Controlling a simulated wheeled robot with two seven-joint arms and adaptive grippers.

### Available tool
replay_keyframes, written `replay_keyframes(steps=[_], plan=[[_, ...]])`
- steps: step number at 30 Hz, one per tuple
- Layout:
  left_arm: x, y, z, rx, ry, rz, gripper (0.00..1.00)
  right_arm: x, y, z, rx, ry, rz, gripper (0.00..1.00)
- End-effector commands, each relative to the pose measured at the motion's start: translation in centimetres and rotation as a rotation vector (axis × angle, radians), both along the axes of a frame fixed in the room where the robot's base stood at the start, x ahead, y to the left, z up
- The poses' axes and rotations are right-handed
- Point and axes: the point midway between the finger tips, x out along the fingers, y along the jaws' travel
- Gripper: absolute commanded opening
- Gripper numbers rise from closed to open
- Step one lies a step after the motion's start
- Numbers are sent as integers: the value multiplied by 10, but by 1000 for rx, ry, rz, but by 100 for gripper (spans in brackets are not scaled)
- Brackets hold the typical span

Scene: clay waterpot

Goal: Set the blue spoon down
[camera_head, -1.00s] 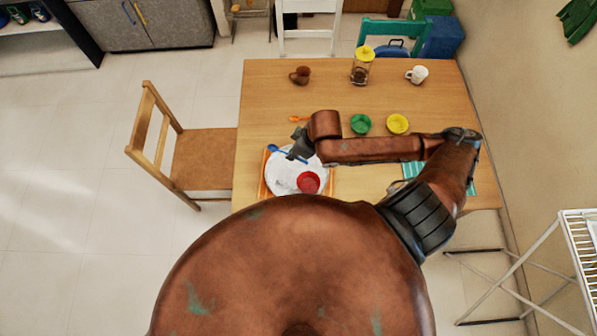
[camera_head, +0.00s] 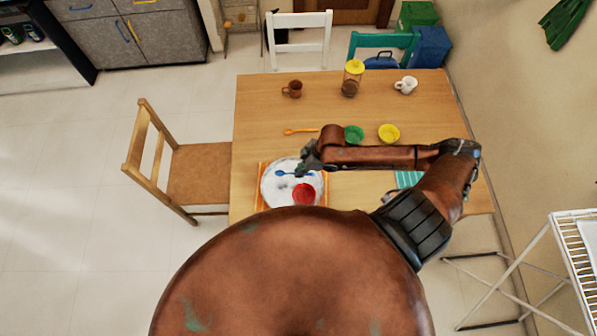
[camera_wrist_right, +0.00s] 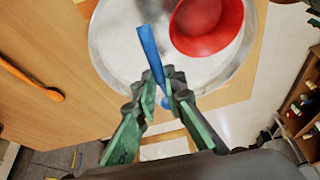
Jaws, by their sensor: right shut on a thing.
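The blue spoon (camera_head: 284,173) shows over the upper part of a round whitish plate (camera_head: 271,195). My right gripper (camera_head: 303,172) is shut on it. In the right wrist view the blue spoon (camera_wrist_right: 151,50) runs between the fingertips of my right gripper (camera_wrist_right: 167,91), its upper end near the red bowl (camera_wrist_right: 207,25). I cannot tell whether the spoon touches the plate. The red bowl (camera_head: 305,194) sits on the plate. My left gripper is not in view.
The plate is on an orange-edged mat (camera_head: 262,204) on the wooden table (camera_head: 262,105). An orange spoon (camera_head: 300,131), green bowl (camera_head: 354,134) and yellow bowl (camera_head: 389,133) lie beyond. A brown mug (camera_head: 292,89), yellow-lidded jar (camera_head: 352,79) and white mug (camera_head: 406,85) stand farther back.

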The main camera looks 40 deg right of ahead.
Motion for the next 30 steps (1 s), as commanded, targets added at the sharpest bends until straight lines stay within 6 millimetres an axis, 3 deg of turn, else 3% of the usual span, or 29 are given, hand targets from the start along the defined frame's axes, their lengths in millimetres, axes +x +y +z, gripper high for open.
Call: replay_keyframes(steps=[3,10,16,28,29,30], plan=[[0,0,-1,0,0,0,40,13,-5,-15,0,-1,-1,0],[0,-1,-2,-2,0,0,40,24,-10,-30,0,-1,-1,0],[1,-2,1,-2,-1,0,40,23,-11,-56,0,0,-1,0],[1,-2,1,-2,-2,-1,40,23,-11,-63,-2,0,1,0],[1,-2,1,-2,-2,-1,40,23,-11,-62,-2,0,1,12],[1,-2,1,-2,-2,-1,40,23,-11,-62,-2,0,1,15]])
